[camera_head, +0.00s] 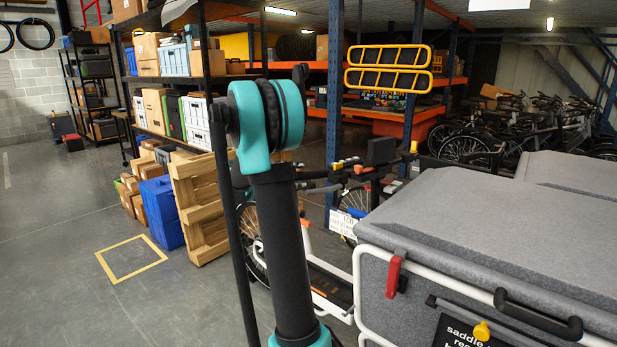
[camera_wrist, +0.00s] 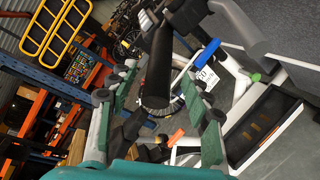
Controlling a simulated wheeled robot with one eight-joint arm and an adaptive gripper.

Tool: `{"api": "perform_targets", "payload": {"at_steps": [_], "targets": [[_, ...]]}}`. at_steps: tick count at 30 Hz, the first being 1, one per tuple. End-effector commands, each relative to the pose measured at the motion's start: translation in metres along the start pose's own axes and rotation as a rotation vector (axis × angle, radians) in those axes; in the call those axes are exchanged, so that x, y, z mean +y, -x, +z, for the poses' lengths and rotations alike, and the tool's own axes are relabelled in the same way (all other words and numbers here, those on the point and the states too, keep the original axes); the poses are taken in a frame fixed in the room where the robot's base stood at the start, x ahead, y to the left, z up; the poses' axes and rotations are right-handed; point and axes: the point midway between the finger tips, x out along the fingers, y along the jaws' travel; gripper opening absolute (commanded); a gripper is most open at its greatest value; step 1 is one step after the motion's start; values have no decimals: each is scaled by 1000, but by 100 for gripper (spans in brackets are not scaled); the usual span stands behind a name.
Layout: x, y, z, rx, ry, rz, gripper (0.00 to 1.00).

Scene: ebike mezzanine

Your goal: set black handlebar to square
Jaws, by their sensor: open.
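In the wrist view my gripper (camera_wrist: 160,118) is open, with its green-padded fingers apart on the left and right. A thick black bar (camera_wrist: 161,62), which looks like part of the black handlebar, runs from the top down between the fingers. I cannot tell whether either finger touches it. My gripper is not clearly visible there. A yellow square outline (camera_head: 132,259) lies empty on the floor at left.
A large grey box (camera_head: 490,230) with a white rail and a black grip (camera_head: 538,316) fills the right. A wooden pallet (camera_head: 200,210) and blue bin (camera_head: 162,212) stand beside the shelves. Parked bikes (camera_head: 520,125) stand behind.

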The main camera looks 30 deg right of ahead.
Motion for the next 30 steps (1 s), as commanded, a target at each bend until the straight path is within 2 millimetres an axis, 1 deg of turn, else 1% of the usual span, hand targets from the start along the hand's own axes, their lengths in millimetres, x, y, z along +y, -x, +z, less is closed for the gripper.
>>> {"api": "perform_targets", "payload": {"at_steps": [1, 3, 9, 14, 21, 30], "targets": [[0, -11, 1, -3, -1, -2, 49], [0, -22, 1, -3, -1, -2, 49], [0, -44, 0, -2, -1, -1, 49], [0, -49, 0, 0, -1, 0, 49], [0, -50, 0, 1, -1, 0, 49], [0, -49, 0, 0, -1, 0, 12]]}}
